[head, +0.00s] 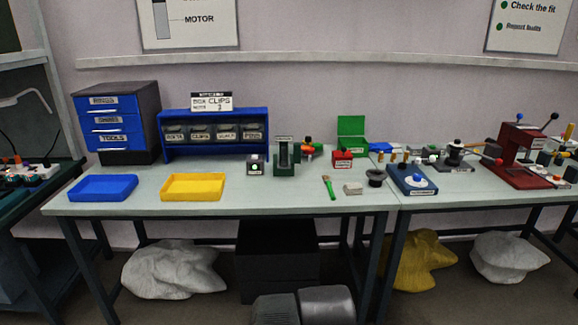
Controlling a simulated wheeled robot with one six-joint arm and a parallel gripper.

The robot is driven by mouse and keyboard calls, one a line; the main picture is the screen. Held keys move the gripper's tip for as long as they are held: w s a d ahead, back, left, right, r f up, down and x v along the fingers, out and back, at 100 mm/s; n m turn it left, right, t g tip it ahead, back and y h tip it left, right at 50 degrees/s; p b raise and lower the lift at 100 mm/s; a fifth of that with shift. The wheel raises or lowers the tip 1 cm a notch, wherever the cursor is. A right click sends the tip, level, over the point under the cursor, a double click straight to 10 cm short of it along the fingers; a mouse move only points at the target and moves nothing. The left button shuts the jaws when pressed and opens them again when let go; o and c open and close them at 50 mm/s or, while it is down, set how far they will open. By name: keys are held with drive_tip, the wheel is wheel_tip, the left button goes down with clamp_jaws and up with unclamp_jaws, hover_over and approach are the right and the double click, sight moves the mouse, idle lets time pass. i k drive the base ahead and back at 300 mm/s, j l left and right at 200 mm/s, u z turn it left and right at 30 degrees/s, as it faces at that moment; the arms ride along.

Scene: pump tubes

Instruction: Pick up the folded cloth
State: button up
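A small pale beige-grey block-like item (353,188), which looks like the folded cloth, lies flat near the front edge of the light-topped workbench (300,201). It sits between a green-handled brush (329,184) on its left and a small dark cup (375,179) on its right, apart from both. Nothing covers it. It is too small in the picture to make out its folds. My gripper is not in view; only grey and black parts of my own body show at the bottom edge.
A yellow tray (193,187) and a blue tray (103,188) stand at the left. A green fixture (286,157), a red box (342,158) and a blue plate (411,179) are nearby. White (175,269) and yellow sacks (419,260) lie under the benches. The bench front near the cloth is clear.

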sight(349, 189)
drive_tip(key=i+z, duration=0.45)
drive_tip(key=i+j+z, duration=0.15)
drive_tip(key=i+z, duration=0.3)
drive_tip(key=i+j+z, duration=0.2)
drive_tip(key=z, duration=0.25)
drive_tip(key=i+j+z, duration=0.55)
drive_tip(key=j+z, duration=0.35)
